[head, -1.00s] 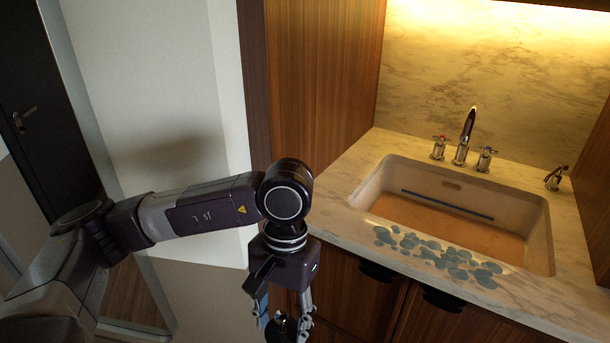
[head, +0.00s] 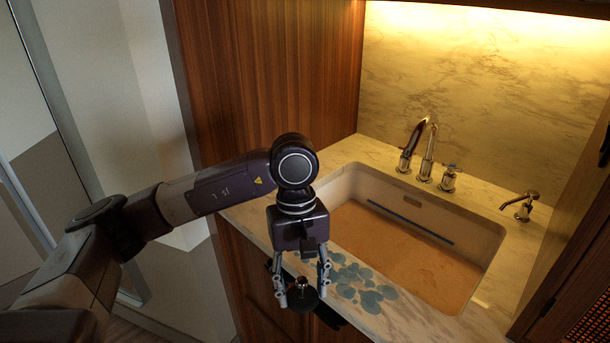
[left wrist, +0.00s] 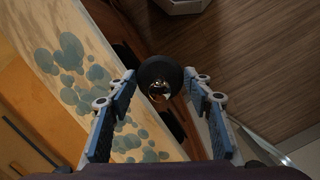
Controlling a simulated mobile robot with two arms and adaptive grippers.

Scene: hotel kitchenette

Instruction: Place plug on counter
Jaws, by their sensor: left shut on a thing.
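The plug is a dark round disc with a shiny metal knob. My left gripper (head: 302,291) is shut on the plug (head: 303,304), with the knob between the fingertips and the disc below. In the left wrist view, the plug (left wrist: 155,72) sits between the blue-padded fingertips. The counter (head: 385,158) is pale marble around the sink. The plug shows in front of the counter's front edge, against the cabinet front, apart from the counter top. My right gripper is in neither view.
A sink (head: 410,238) with a brownish bottom is set into the counter. Blue-green round shapes (head: 362,280) lie along the front strip. A faucet (head: 428,150) and a soap dispenser (head: 520,206) stand behind. A wooden panel (head: 275,75) rises at the left.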

